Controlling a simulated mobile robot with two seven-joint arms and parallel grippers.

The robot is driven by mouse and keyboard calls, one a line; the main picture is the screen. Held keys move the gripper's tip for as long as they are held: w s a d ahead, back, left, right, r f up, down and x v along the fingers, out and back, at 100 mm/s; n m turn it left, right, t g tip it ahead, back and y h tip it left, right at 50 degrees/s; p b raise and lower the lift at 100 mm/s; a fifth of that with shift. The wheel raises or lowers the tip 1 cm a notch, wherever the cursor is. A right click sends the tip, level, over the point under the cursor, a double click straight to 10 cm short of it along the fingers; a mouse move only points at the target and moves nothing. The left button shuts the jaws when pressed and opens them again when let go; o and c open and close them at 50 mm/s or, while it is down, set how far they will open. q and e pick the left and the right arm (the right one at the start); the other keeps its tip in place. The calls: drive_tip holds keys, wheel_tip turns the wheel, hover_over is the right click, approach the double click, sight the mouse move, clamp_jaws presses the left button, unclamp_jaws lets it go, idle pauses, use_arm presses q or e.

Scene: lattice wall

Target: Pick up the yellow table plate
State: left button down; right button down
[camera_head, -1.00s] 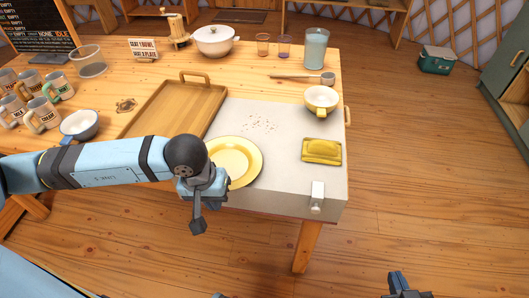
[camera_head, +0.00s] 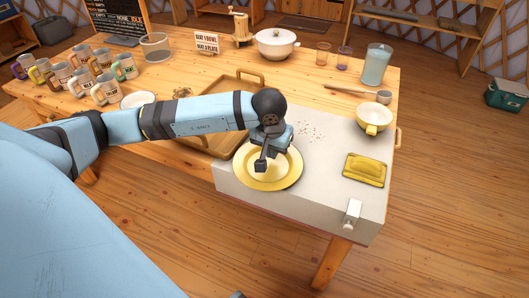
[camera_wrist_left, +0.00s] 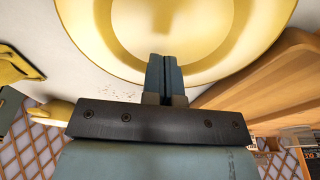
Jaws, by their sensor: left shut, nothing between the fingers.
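The yellow plate (camera_head: 282,177) lies on the pale grey slab at the front of the table, with a paler yellow centre. My left gripper (camera_head: 261,163) is over the plate's left part, pointing down, with its fingers closed and empty. In the left wrist view the closed fingers (camera_wrist_left: 165,72) overlap the rim of the plate (camera_wrist_left: 105,38); I cannot tell whether they touch it.
A wooden tray (camera_head: 215,145) stands left of the plate.

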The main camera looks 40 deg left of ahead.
sight(269, 165)
use_arm(q)
drive_tip(key=shift+s+f+b, duration=0.15)
drive_tip(key=shift+f+b, duration=0.2)
drive_tip(key=shift+f, duration=0.35)
drive_tip(key=shift+s+d+f, duration=0.1)
drive_tip(key=shift+s, duration=0.1)
use_arm(e)
drive_tip(key=shift+a+r+t, duration=0.2)
drive_tip(key=shift+a+t, duration=0.05)
drive_tip(key=shift+t, duration=0.05)
use_arm(q)
drive_tip(key=shift+s+f, duration=0.1)
drive_tip(key=shift+s, duration=0.05)
drive_tip(key=shift+s+d+f, duration=0.1)
drive_tip(key=shift+s+d, duration=0.1)
drive_tip(key=shift+s, duration=0.8)
use_arm(e)
drive_tip(key=shift+w+d, duration=0.1)
drive_tip(key=shift+d, duration=0.05)
use_arm(q)
drive_tip(key=shift+w+r, duration=0.15)
drive_tip(key=shift+r, duration=0.6)
use_arm(e)
drive_tip(key=shift+r, duration=0.2)
use_arm(q)
drive_tip(key=shift+r, duration=0.1)
use_arm(e)
drive_tip(key=shift+f, duration=0.1)
